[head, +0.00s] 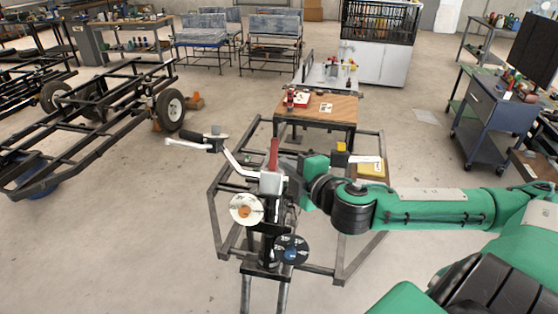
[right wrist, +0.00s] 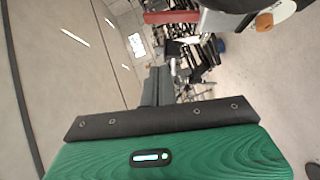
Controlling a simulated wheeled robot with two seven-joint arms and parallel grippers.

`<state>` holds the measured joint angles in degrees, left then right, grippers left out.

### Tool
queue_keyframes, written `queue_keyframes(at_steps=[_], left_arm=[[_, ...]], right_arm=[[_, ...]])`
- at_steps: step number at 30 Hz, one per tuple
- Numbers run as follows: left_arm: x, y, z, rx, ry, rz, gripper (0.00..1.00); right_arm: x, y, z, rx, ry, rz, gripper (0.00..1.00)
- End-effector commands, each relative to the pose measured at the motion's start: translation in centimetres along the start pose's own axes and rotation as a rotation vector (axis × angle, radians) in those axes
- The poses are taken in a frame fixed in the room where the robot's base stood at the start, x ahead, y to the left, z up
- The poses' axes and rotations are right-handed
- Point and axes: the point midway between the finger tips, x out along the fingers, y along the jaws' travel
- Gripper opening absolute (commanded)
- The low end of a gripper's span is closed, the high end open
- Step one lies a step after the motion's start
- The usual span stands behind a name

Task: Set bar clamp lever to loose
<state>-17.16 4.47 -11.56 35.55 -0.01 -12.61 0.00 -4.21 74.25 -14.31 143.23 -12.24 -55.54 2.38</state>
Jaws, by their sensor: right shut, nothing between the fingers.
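The red lever (head: 273,155) stands nearly upright on the grey clamp block (head: 270,184) at the top of the central post. In the right wrist view the red lever (right wrist: 172,17) lies across the top, beyond my fingertips. My right gripper (head: 296,180) reaches in from the right, just beside the block. Its dark fingers (right wrist: 155,85) are shut and empty, with a visible gap to the lever. In the head view the fingers are partly hidden, so contact with the block cannot be judged. My left gripper is not in view.
A handlebar grip with a pale hand lever (head: 194,143) extends left of the block. A white dial with an orange centre (head: 246,209) and a black dial with a blue centre (head: 291,249) sit below. A dark tube frame (head: 221,233) surrounds the post. A wooden-topped table (head: 335,108) stands behind.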

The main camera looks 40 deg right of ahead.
Motion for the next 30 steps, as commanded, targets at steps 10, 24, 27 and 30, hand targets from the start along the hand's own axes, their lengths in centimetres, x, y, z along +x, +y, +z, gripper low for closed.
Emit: queue_keyframes(at_steps=[10,24,27,30], left_arm=[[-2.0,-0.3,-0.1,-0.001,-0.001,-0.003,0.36],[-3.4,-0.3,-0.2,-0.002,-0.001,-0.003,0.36],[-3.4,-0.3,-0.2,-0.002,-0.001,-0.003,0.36],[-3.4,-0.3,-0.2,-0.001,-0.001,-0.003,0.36]], right_arm=[[4.0,0.4,0.0,0.005,-0.003,0.001,0.0],[7.7,0.0,2.8,0.0,-0.002,-0.001,0.0],[7.8,0.0,2.9,0.0,-0.001,-0.001,0.0],[7.8,0.0,2.9,0.0,-0.001,-0.001,0.0]])
